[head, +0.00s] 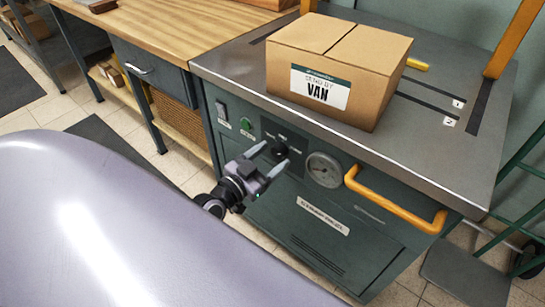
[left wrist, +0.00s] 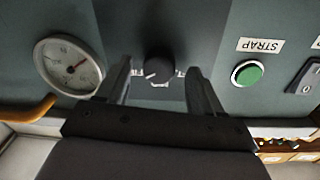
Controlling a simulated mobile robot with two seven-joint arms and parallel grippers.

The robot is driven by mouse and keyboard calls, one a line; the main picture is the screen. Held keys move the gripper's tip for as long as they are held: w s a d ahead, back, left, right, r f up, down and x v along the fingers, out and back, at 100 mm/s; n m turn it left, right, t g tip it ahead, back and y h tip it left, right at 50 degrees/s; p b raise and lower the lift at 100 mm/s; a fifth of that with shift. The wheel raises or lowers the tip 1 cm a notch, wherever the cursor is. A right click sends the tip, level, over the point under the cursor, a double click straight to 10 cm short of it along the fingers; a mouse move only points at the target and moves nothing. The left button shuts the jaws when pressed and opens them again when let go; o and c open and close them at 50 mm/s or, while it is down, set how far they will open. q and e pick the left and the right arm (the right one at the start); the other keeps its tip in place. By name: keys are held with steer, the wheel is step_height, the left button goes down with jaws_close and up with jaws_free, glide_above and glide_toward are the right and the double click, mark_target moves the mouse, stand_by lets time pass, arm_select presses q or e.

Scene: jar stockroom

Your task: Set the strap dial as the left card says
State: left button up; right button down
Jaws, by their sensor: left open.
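The strap dial (head: 280,149) is a black round knob on the green front panel of the strapping machine. In the left wrist view, which is upside down, the dial (left wrist: 159,66) shows a pale mark toward its lower left; the setting words around it are too small to read. My left gripper (head: 275,154) is open in front of the panel, with one finger on each side of the dial and visible gaps between. A white card (head: 320,88) with a green top on the cardboard box (head: 370,57) reads "VAN" under smaller text. My right gripper is out of view.
A gauge (head: 324,170) sits right of the dial and an orange handle (head: 395,203) beyond it. A green button (head: 246,124) is left of the dial, labelled STRAP in the wrist view. The box stands on the metal top (head: 235,65). A wooden bench (head: 165,32) adjoins at left.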

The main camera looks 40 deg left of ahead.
arm_select(q)
steer(key=shift+w+d, duration=0.1)
steer(key=shift+w, duration=0.45)
steer(key=c, duration=1.1)
steer(key=shift+o, duration=0.2)
